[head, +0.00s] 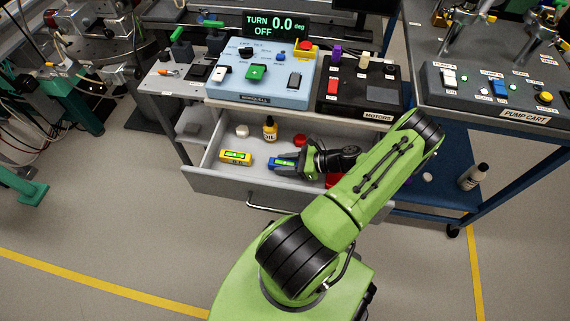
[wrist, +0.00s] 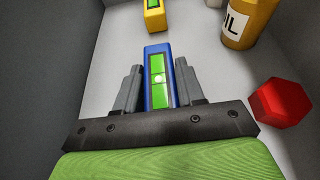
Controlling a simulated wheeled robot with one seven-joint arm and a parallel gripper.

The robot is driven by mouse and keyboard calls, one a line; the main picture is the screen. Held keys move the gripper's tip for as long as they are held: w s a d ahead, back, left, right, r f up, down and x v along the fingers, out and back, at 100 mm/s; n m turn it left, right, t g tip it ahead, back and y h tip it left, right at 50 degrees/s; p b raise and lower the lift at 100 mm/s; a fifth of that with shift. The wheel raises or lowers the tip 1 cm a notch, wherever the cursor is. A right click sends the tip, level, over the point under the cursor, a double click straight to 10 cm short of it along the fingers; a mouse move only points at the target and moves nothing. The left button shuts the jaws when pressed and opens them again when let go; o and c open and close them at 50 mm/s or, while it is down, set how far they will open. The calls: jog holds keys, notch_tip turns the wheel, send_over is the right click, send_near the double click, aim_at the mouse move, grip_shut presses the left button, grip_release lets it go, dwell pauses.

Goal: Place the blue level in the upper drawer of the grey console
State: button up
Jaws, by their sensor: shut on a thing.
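The blue level (head: 281,162) is inside the open upper drawer (head: 225,182) of the grey console, right of the yellow level. My gripper (head: 297,160) reaches down into the drawer at the blue level. In the wrist view the blue level (wrist: 158,75) lies between the two grey fingers of my gripper (wrist: 160,88), which are shut on it. Its green vial faces up. It is at or close to the drawer floor; I cannot tell whether it touches. My arm hides part of the drawer's right side.
In the drawer are a yellow level (head: 236,158), an oil bottle (head: 270,128), a white round thing (head: 242,131) and a red thing (wrist: 281,102) right of my gripper. A light blue control box (head: 262,77) stands above. The pump cart (head: 500,118) is at the right.

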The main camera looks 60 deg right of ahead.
jog(key=shift+f, duration=0.15)
jog(key=o, duration=1.1)
jog(key=shift+o, duration=0.2)
